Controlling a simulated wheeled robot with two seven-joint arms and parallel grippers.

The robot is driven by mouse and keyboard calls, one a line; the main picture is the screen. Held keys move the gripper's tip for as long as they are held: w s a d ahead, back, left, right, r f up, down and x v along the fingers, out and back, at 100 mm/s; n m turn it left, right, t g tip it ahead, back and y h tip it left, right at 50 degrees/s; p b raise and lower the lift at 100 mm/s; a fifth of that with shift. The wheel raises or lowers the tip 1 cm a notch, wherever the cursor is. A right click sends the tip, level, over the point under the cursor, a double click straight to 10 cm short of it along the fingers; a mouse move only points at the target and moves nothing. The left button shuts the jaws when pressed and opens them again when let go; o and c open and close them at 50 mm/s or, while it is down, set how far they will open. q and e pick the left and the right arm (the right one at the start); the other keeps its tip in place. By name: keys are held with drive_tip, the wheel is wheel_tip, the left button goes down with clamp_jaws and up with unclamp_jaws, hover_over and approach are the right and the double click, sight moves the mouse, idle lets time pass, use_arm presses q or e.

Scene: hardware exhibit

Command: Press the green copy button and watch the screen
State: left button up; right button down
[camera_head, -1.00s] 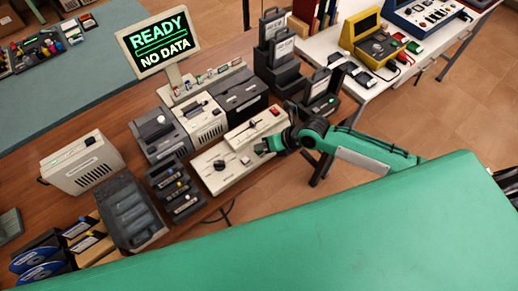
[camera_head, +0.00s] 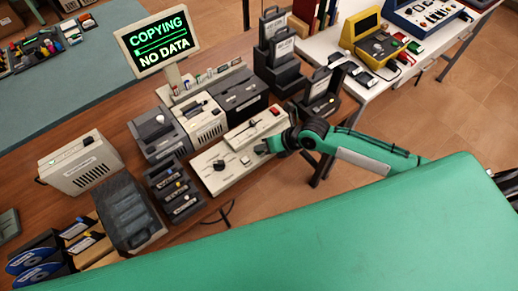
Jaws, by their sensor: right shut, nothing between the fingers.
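A cream control panel (camera_head: 212,180) with a dark knob and slider lies at the bench's front edge. My right gripper (camera_head: 263,149) is shut, with its tip at the panel's right end. The green copy button cannot be made out; the gripper may cover it. My left gripper is not in view.
Grey and cream drive units (camera_head: 203,119) stand behind the panel. A dark cartridge rack (camera_head: 176,190) is left of it. Dark stands with labelled cartridges (camera_head: 281,48) rise behind my right arm. A white table (camera_head: 398,62) holds a yellow device (camera_head: 374,47).

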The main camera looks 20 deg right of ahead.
drive_tip(key=shift+r, duration=0.15)
drive_tip(key=shift+r+p, duration=0.3)
drive_tip(key=shift+r, duration=0.35)
wheel_tip(320, 180, up, 5)
drive_tip(key=p, duration=0.2)
drive_tip(key=shift+p, duration=0.4)
idle(0.6)
